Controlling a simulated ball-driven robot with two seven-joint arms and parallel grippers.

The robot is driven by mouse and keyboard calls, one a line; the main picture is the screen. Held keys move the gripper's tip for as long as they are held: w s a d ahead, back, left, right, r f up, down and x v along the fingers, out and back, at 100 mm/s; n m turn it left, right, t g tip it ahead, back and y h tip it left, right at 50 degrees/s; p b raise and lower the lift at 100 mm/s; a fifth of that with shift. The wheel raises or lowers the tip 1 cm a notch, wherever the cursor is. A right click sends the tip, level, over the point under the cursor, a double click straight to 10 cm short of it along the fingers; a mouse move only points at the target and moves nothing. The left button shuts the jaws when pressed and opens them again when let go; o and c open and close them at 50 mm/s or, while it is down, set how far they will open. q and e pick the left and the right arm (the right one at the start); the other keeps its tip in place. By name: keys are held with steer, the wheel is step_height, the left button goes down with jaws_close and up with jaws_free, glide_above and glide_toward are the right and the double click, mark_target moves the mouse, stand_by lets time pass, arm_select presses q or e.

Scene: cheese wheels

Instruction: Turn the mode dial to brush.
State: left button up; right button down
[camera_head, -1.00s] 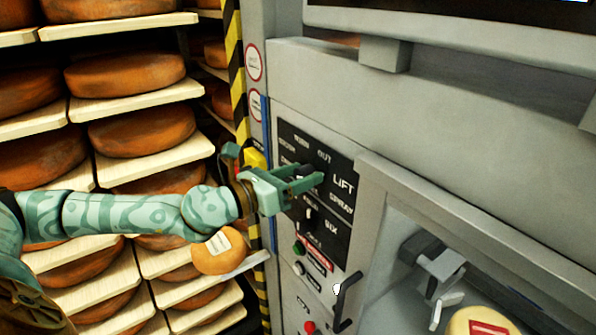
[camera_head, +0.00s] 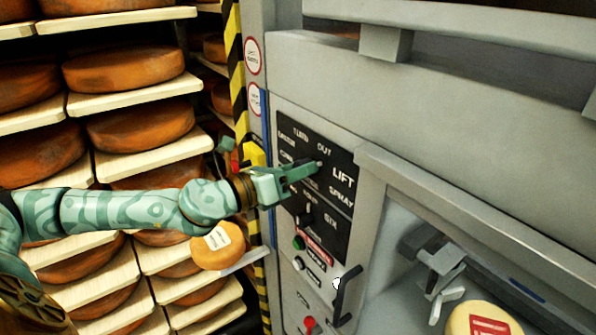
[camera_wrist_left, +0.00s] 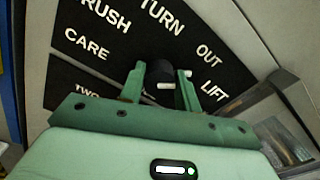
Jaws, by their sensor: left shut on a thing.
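The mode dial (camera_wrist_left: 160,72) is a dark knob on a black panel (camera_head: 335,215) with white lettering. In the left wrist view, the words TURN, OUT, LIFT, CARE and a cut-off RUSH surround it. My left gripper (camera_head: 303,170) is shut on the dial, with one green finger on each side in the left wrist view (camera_wrist_left: 160,85). A short white mark shows between the fingers; I cannot tell for sure which word the dial points to. In the head view the gripper hides most of the dial. My right gripper is not in view.
Below sit a second dark knob (camera_head: 305,217), a green button (camera_head: 298,242), a pale button (camera_head: 298,263) and a red button (camera_head: 310,322). A black handle (camera_head: 346,297) sticks out at their right. Shelves of cheese wheels (camera_head: 140,128) stand at left, beside a striped post (camera_head: 237,90).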

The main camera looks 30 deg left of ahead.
arm_select(q)
steer(key=shift+f+n+p, duration=0.2)
steer(key=shift+n+p, duration=7.15)
steer(key=shift+n, duration=4.85)
steer(key=shift+f, duration=0.1)
steer(key=o, duration=1)
steer(key=shift+c, duration=0.2)
